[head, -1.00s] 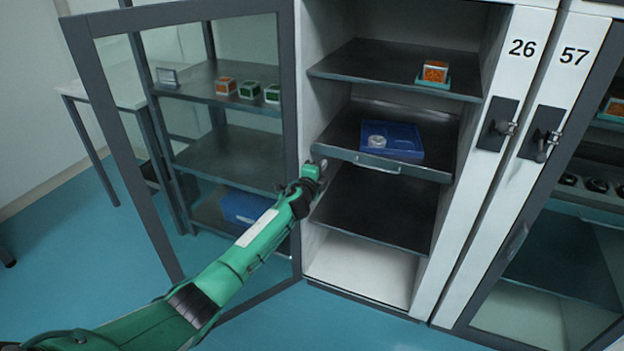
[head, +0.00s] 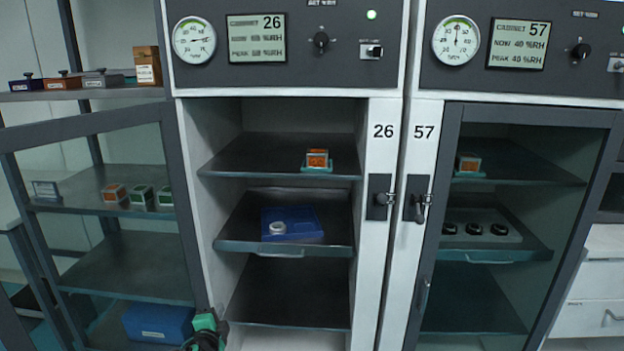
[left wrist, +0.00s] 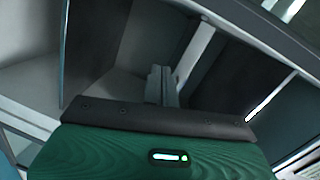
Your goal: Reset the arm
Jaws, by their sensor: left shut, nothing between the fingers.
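My left gripper (head: 206,326) shows at the bottom edge of the head view, green and black, by the lower left edge of the open cabinet 26. In the left wrist view its grey fingers (left wrist: 162,86) are together with nothing between them, in front of blurred cabinet panels. Most of my left arm is out of the head view. My right gripper is in neither view.
Cabinet 26 has its glass door (head: 92,125) swung open to the left. Its pulled-out middle shelf (head: 235,243) holds a blue tray (head: 306,225) with a round pale item. Cabinet 57's glass door (head: 447,180) is closed. An open rack (head: 125,265) stands left.

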